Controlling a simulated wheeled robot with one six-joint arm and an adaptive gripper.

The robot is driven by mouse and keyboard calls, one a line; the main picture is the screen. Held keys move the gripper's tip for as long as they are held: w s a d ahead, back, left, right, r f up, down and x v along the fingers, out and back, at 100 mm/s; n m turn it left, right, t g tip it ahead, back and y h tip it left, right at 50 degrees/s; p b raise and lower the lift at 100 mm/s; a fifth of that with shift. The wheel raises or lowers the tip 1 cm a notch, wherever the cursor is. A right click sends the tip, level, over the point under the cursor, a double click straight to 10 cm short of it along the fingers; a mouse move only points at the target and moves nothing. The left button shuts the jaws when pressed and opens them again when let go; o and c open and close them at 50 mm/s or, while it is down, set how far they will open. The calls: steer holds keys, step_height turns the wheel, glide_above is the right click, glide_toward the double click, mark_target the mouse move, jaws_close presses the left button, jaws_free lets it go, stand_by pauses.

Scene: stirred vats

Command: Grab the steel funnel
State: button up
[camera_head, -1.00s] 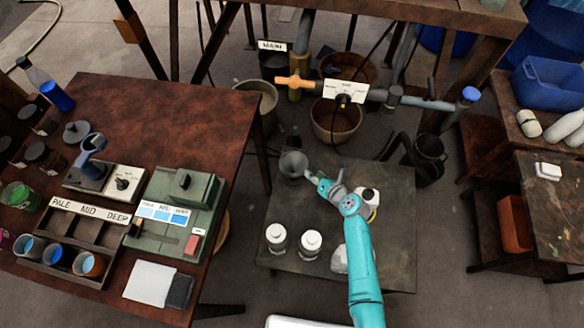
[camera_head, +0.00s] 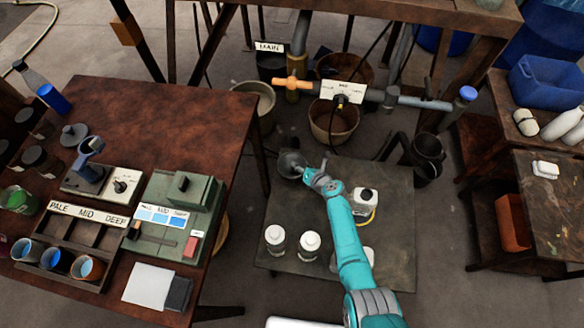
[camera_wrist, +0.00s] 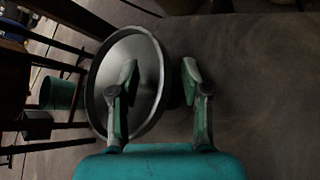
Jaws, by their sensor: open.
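The steel funnel (camera_head: 291,163) is a grey metal cone near the back left edge of the dark low table (camera_head: 390,190). Its wide round mouth fills the left middle of the wrist view (camera_wrist: 112,62). My gripper (camera_head: 308,174) is at the right side of the funnel in the head view. In the wrist view my gripper (camera_wrist: 158,68) is open, with the left finger over the funnel's mouth and the right finger outside its rim. The rim's right side lies between the fingers. I cannot tell whether a finger touches it. The funnel's lower part is hidden.
Two white-lidded jars (camera_head: 275,238) (camera_head: 309,245) stand at the low table's front left. A white-and-black item (camera_head: 366,197) sits right of my arm. A pipe with an orange end (camera_head: 293,83) runs behind. A brown worktable (camera_head: 165,115) stands at left.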

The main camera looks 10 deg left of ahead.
steer(key=shift+w+a, duration=0.1)
jaws_close()
stand_by(0.4)
